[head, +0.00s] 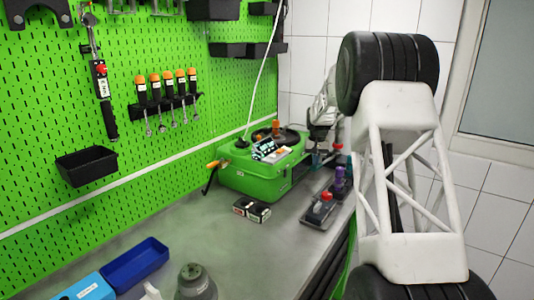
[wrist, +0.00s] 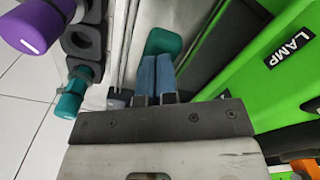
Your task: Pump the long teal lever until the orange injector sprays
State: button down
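A teal rounded piece, seemingly the end of the long lever (wrist: 163,42), lies just beyond my fingertips in the wrist view; I cannot tell whether they touch. A small bit of teal (head: 317,159) shows below my gripper in the head view. My gripper (wrist: 156,72) has its two blue fingers side by side, with no clear gap and nothing seen between them. The green pump testbench (head: 252,182) stands on the bench by the wall. An orange-tipped part (head: 213,164) sticks out at its left and an orange cap (head: 276,128) stands on top; I cannot tell which is the injector. No spray shows.
Small black-and-white boxes (head: 252,209) and a dark tray (head: 318,212) with a red-capped item stand before the testbench. A purple-capped part (wrist: 36,25) is close by my gripper's left. A blue bin (head: 135,262) lies at the front left. The middle bench is clear.

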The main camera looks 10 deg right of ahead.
aim_at(314, 168)
jog(key=shift+s+a+f, duration=0.15)
jog(key=shift+f, duration=1.65)
jog(key=shift+r, duration=0.1)
jog(key=shift+w+d+r, duration=0.1)
jog(key=shift+r, duration=1.05)
jog(key=shift+w+d+r, duration=0.15)
jog(key=shift+r, duration=1)
jog(key=shift+w+d+r, duration=0.1)
jog(key=shift+r, duration=1.05)
jog(key=shift+f, duration=0.1)
jog(key=shift+s+a+f, duration=0.15)
jog(key=shift+f, duration=1.3)
jog(key=shift+s+a+f, duration=0.15)
jog(key=shift+f, duration=1.3)
jog(key=shift+r, duration=0.1)
jog(key=shift+w+d+r, duration=0.15)
jog(key=shift+r, duration=1.35)
jog(key=shift+w+d+r, duration=0.1)
jog(key=shift+w+r, duration=0.05)
jog(key=shift+r, duration=1.3)
